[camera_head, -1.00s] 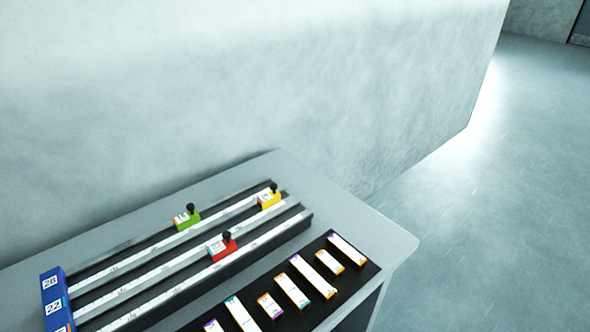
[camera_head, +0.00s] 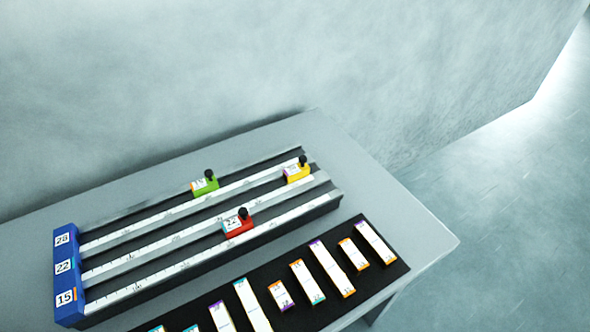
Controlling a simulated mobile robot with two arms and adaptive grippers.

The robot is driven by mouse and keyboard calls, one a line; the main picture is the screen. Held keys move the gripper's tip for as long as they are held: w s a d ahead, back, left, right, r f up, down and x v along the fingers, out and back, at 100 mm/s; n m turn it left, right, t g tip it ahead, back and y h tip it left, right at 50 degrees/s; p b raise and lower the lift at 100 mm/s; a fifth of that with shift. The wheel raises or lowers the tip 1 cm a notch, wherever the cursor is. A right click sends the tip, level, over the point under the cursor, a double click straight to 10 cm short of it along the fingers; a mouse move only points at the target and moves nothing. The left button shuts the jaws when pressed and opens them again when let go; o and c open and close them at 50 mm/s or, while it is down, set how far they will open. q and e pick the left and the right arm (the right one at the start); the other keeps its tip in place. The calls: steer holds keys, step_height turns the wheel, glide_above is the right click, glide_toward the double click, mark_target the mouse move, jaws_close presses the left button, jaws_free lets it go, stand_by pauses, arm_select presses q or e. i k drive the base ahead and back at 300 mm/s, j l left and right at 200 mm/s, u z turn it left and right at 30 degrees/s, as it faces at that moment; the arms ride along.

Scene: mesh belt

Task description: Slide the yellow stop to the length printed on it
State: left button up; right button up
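The yellow stop (camera_head: 296,173) has a black knob and a white label whose print is too small to read. It sits near the right end of a ruled rail on the rack (camera_head: 150,262). A green stop (camera_head: 205,185) is left of it on the far side. A red stop (camera_head: 238,226), its label looking like 22, sits nearer the front. The blue end block (camera_head: 67,277) at the left carries the numbers 28, 22 and 15 from back to front. Neither of my grippers is in view.
The grey table (camera_head: 425,235) has free room at its right end. A black mat (camera_head: 392,276) in front of the rack holds several white blocks with coloured ends. A pale wall (camera_head: 230,60) rises behind the table, and open floor (camera_head: 530,250) lies to the right.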

mark_target(293, 173)
steer(key=k+u, duration=0.45)
steer(key=k+j+u, duration=0.1)
steer(key=k+u, duration=0.15)
steer(key=u, duration=0.15)
